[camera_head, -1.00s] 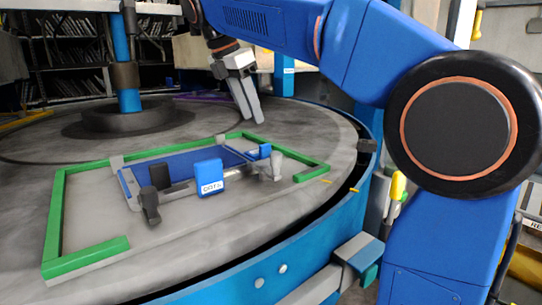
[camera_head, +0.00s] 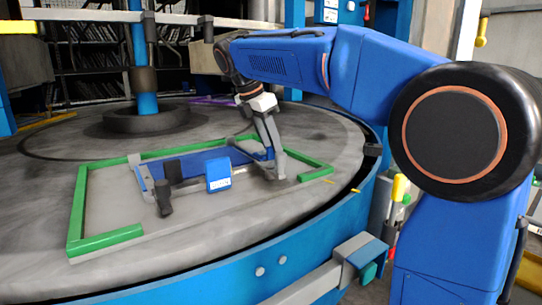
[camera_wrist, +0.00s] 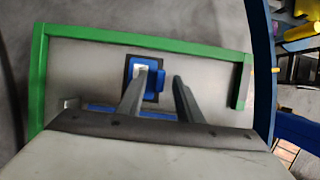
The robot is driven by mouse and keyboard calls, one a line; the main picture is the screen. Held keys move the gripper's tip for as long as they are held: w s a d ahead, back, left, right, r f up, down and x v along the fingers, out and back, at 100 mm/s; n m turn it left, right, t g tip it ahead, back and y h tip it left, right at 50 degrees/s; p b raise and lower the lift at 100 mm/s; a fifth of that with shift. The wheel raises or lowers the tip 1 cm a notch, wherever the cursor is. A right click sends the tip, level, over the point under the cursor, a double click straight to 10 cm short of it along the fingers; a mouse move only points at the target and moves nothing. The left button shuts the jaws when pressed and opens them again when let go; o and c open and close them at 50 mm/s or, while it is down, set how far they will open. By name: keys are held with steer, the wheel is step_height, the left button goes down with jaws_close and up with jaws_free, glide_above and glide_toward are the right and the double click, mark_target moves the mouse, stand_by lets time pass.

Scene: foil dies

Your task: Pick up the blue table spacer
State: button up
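A small blue piece with a pale label, which looks like the blue table spacer, lies on a dark square in the wrist view (camera_wrist: 154,84). In the head view it is mostly hidden behind my gripper (camera_head: 273,168). My gripper's two grey fingers are apart in the wrist view (camera_wrist: 160,80), one on each side of the blue piece, with a gap showing on the right. A larger blue block (camera_head: 218,176) with a white label stands to the left of my gripper, apart from it. I cannot read either label.
A green frame (camera_head: 78,210) on the round grey table (camera_head: 200,245) surrounds the parts. A blue plate (camera_head: 203,158), a black block (camera_head: 173,171) and a dark upright clamp (camera_head: 164,197) lie inside it. The table's left front is clear.

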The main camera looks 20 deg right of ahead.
jaws_close()
